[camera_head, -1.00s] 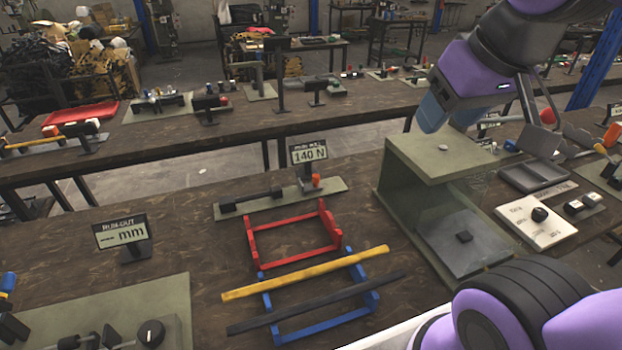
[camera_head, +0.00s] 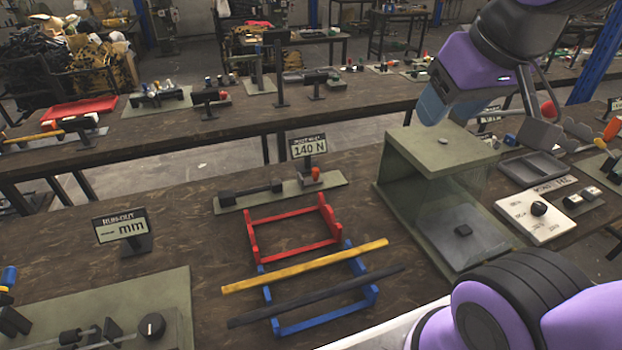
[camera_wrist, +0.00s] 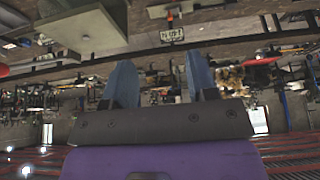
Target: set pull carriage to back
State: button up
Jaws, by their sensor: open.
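A pull tester with a sign reading 140 N (camera_head: 309,147) stands on the near bench. Its grey-green base plate (camera_head: 330,180) carries a dark bar with block ends (camera_head: 250,194) and, at the right, a small grey block with an orange top (camera_head: 315,175). I cannot tell for certain which part is the pull carriage. My gripper (camera_head: 432,106) is raised to the right of the tester, above the green press housing, apart from both. In the wrist view my gripper's two blue fingers (camera_wrist: 160,82) are spread with nothing between them. The sign also shows upside down there (camera_wrist: 172,34).
A red frame (camera_head: 295,228) and a blue frame (camera_head: 320,318) with yellow and black bars lie in front of the tester. The green housing (camera_head: 405,190) stands to the right. A RUN-OUT sign (camera_head: 122,228) stands left.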

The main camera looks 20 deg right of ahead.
jog(key=n+g, duration=0.2)
jog(key=g, duration=0.3)
send_over(315, 169)
notch_tip(315, 169, down, 30)
jog(key=f, duration=0.1)
notch_tip(315, 169, down, 11)
jog(key=shift+r, duration=0.1)
